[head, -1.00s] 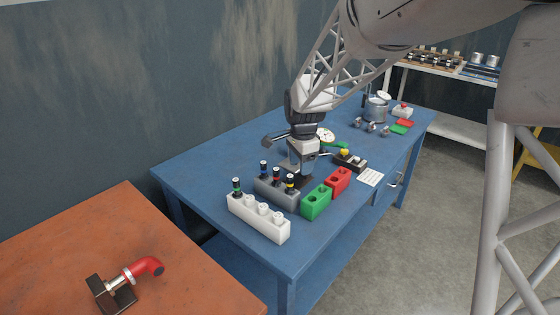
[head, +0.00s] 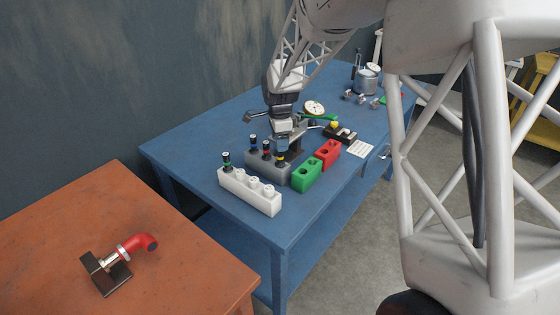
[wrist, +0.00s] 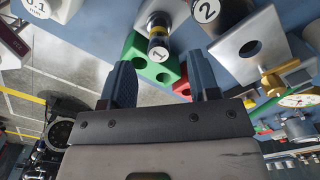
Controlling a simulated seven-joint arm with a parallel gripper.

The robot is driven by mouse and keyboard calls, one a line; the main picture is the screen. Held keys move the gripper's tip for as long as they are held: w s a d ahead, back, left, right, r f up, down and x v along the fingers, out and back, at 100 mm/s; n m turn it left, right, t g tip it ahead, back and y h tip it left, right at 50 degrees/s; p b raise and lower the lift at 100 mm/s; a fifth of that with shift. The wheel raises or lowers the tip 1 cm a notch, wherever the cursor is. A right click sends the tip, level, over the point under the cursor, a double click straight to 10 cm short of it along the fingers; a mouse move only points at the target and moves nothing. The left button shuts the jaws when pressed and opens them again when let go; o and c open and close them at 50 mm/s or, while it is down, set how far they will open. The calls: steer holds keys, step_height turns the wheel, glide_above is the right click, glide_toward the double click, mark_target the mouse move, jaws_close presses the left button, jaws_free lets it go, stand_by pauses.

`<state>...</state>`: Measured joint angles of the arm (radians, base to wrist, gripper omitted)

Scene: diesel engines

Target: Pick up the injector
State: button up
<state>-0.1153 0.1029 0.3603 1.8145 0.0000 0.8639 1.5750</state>
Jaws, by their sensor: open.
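Several dark injectors with coloured bands stand upright in a grey block (head: 268,172). The one with a yellow band (head: 281,159) is at its near right end. In the wrist view the yellow-banded injector (wrist: 158,36), marked "1", lies beyond the gap between my fingertips. An injector marked "2" (wrist: 210,14) is beside it. A green-banded injector (head: 227,161) stands in a white block (head: 249,193). My gripper (head: 282,148) is close behind the grey block's injectors. It is open and empty in the wrist view (wrist: 163,78). The exact gap to the yellow-banded injector is unclear.
A green block (head: 306,176) and a red block (head: 327,154) with holes stand right of the grey block. An orange table (head: 180,240) holds a red elbow pipe (head: 137,246).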

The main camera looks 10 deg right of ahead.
mark_target(280, 157)
steer(key=shift+f, duration=1.05)
steer(key=shift+f, duration=0.1)
steer(key=shift+s+f, duration=0.1)
steer(key=shift+f, duration=2.4)
steer(key=shift+c, duration=0.5)
jaws_close()
